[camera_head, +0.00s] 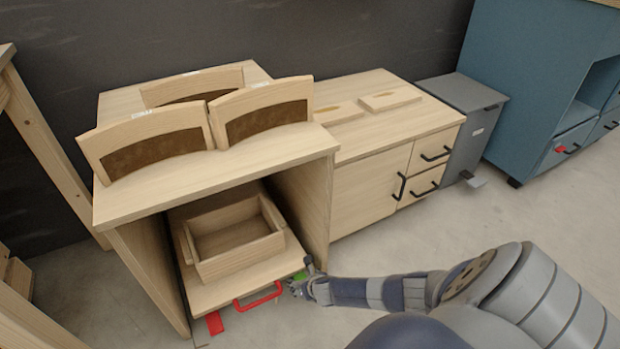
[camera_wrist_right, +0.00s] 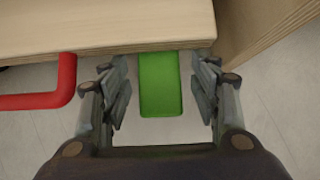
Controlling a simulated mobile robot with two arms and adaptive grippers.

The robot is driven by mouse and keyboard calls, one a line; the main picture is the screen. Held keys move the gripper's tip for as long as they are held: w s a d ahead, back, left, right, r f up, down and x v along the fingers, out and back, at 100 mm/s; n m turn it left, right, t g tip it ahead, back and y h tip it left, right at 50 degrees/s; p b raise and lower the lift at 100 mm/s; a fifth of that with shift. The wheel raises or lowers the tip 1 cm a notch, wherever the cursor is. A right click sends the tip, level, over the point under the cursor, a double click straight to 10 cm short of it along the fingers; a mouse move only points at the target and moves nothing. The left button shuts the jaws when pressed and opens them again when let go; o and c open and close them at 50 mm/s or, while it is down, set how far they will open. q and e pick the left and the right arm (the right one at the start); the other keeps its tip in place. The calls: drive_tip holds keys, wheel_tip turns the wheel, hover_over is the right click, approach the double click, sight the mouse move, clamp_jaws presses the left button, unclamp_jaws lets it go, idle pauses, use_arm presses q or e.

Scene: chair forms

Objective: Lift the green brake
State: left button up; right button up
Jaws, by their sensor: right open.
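The green brake (camera_wrist_right: 160,84) is a flat green tab sticking out from under the front edge of a wooden trolley board. In the right wrist view it lies between the two open fingers of my right gripper (camera_wrist_right: 160,98), with a gap on each side. In the head view a small part of the green brake (camera_head: 299,277) shows at the board's front right corner, partly covered by my right gripper (camera_head: 304,281). My left gripper is in neither view.
A red handle (camera_head: 258,297) sits on the board's front, left of the green brake, and a red tab (camera_head: 214,323) at its left corner. The board (camera_head: 225,293) carries an open wooden box. A wooden table panel (camera_head: 312,205) stands close right.

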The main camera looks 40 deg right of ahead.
drive_tip(key=v, duration=1.1)
drive_tip(key=shift+s+r, duration=0.1)
drive_tip(key=shift+r, duration=0.05)
idle(0.3)
